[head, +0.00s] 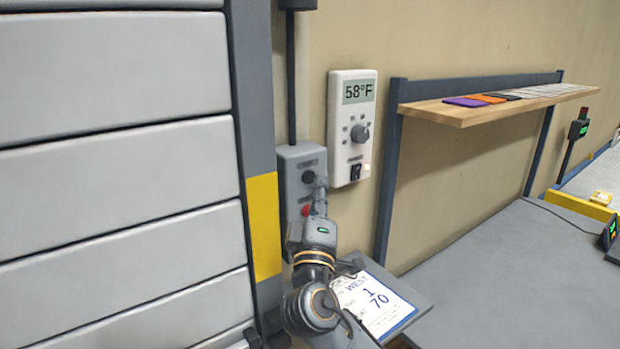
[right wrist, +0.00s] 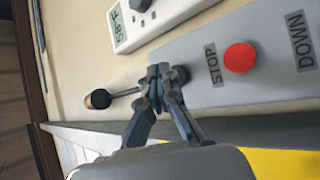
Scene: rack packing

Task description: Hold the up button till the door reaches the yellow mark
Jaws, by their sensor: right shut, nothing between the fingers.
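The slatted grey door (head: 110,180) fills the left of the head view, its panels running down past the picture's bottom; its lower edge is not seen. The yellow mark (head: 263,225) is on the grey post beside it. The grey control box (head: 290,160) has a dark upper button (head: 308,177) and a red stop button (head: 305,210). In the right wrist view the red button (right wrist: 240,57) lies between the STOP and DOWN labels. My right gripper (right wrist: 165,75) is shut and empty, its tips at the box's upper end, hiding the spot there. I cannot tell whether they touch a button.
A white thermostat panel (head: 352,130) reading 58°F hangs right of the box. A sloped board with a printed sheet (head: 375,300) is below right of my arm. A wooden shelf (head: 490,106) with flat coloured items and a grey table (head: 520,280) are to the right.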

